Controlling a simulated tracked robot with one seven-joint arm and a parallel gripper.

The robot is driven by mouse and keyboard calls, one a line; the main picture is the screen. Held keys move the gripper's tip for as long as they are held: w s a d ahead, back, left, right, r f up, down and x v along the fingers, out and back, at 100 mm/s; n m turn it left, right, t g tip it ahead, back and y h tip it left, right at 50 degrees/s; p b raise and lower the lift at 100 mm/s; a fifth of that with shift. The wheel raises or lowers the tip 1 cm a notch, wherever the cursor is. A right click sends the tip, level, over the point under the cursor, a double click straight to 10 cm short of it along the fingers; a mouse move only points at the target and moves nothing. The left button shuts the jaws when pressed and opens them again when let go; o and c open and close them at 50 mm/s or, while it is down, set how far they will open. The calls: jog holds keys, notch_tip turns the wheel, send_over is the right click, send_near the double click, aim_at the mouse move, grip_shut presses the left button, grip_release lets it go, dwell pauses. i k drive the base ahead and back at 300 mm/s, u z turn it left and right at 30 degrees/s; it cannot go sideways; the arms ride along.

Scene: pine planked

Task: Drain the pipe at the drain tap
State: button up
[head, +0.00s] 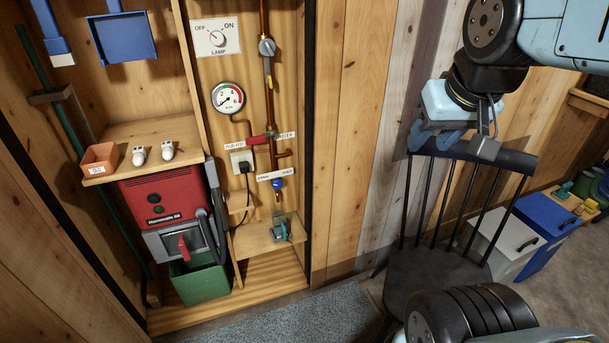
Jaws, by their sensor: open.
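The copper pipe (268,85) runs down the back of the open cupboard. Near its lower end is a small tap with a blue handle (277,184), just below a white label (275,174) whose words are too small to read surely. A small teal vessel (280,228) stands on the low shelf below that tap. A red lever valve (262,137) sits higher, between two labels. A round gauge (228,98) is to its upper left. My gripper (434,140) is open and empty, in front of the chair back, well right of the cupboard.
A red machine (160,201) with a green bin (199,280) stands at left in the cupboard. Its shelf holds a terracotta box (100,158). A dark chair (438,274) stands below my gripper. A blue box (550,226) is at right. The cupboard front is open.

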aim_at(277, 184)
jog(key=z, duration=0.55)
jog(key=k, duration=1.7)
jog(key=u, duration=1.1)
jog(key=i, duration=1.65)
jog(key=z, duration=0.05)
